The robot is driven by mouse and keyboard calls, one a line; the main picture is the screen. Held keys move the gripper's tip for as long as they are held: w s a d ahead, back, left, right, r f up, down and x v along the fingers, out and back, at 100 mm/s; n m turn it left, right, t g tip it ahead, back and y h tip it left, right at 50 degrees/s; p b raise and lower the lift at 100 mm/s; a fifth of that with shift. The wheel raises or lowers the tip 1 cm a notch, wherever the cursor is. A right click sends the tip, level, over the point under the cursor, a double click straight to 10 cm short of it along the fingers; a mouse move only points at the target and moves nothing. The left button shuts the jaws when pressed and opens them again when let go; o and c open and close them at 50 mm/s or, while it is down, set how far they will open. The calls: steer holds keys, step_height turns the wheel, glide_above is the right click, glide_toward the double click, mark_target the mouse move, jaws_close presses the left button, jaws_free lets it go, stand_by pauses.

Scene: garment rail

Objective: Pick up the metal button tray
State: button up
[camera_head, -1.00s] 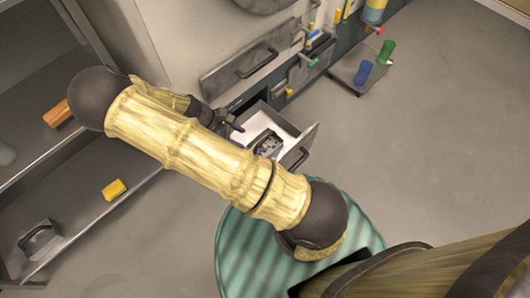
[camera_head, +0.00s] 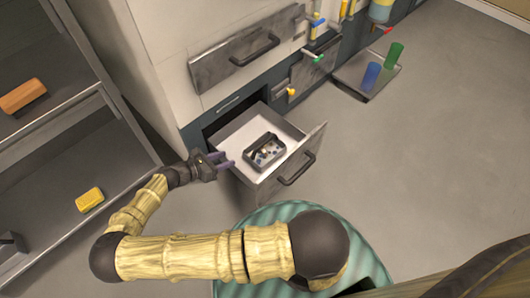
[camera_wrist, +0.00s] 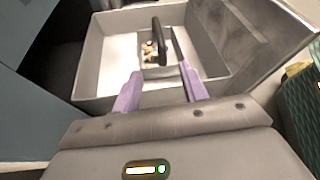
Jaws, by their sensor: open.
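The metal button tray (camera_head: 264,151) is a small dark grey open box with a handle and several small buttons inside. It sits on the white floor of the open drawer (camera_head: 233,181). My gripper (camera_head: 221,162) has two purple fingers and is open and empty. It is at the left side of the drawer, to the left of the tray and apart from it. In the wrist view my fingers (camera_wrist: 160,86) point toward the drawer and the tray.
A closed drawer front (camera_head: 245,47) with a handle is above the open drawer. Grey shelves (camera_head: 60,150) on the left hold a yellow block (camera_head: 89,199) and an orange block (camera_head: 23,95). A low tray with a blue cup (camera_head: 370,76) and a green cup (camera_head: 393,56) stands at right.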

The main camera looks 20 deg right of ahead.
mark_target(255, 149)
steer(key=shift+d, duration=0.1)
steer(key=shift+b+x, duration=2.5)
steer(key=shift+x, duration=3.2)
steer(key=b+x, duration=0.2)
steer(key=x, duration=0.3)
steer(key=shift+f+b, duration=0.2)
steer(key=shift+b, duration=0.2)
steer(key=shift+w+d, duration=0.15)
steer(key=shift+d, duration=0.2)
jaws_close()
